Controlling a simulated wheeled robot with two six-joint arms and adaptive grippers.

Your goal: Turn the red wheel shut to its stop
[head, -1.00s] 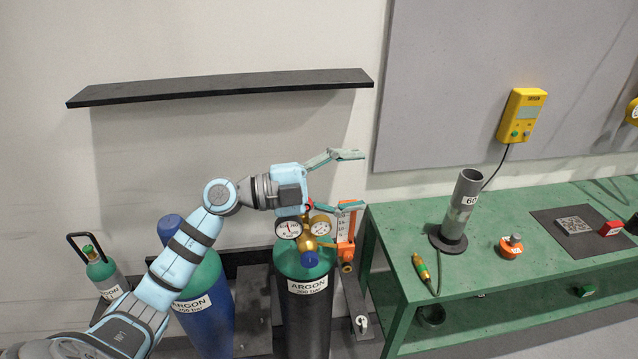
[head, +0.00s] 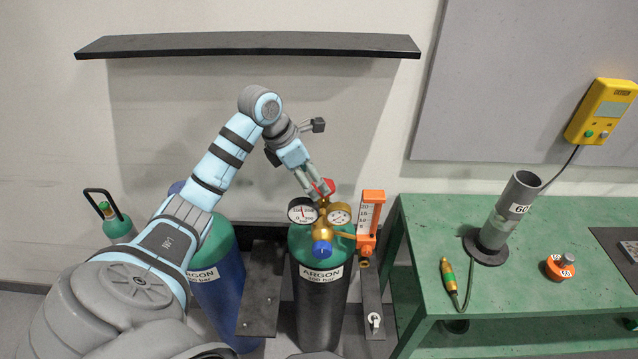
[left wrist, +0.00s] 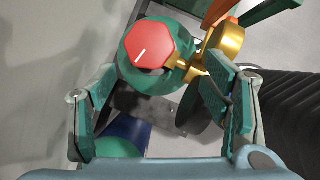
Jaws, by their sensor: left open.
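The red wheel (head: 327,187) sits on top of the brass regulator (head: 322,229) of the black argon cylinder (head: 318,300). In the left wrist view the wheel (left wrist: 150,45) is a red, many-sided knob with a white line slanting across its face. My left gripper (head: 312,189) is open and points down at the wheel from the upper left. In the left wrist view its green-padded fingers stand apart, with the wheel just ahead of the gap between them (left wrist: 148,78). The head view does not show clearly whether they touch it. My right gripper is not in view.
Two gauges (head: 302,210) and an orange flow meter (head: 370,222) crowd the regulator. A blue argon cylinder (head: 221,295) stands left. A dark shelf (head: 250,45) hangs above. A green bench (head: 420,225) stands right, holding a grey tube (head: 505,215).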

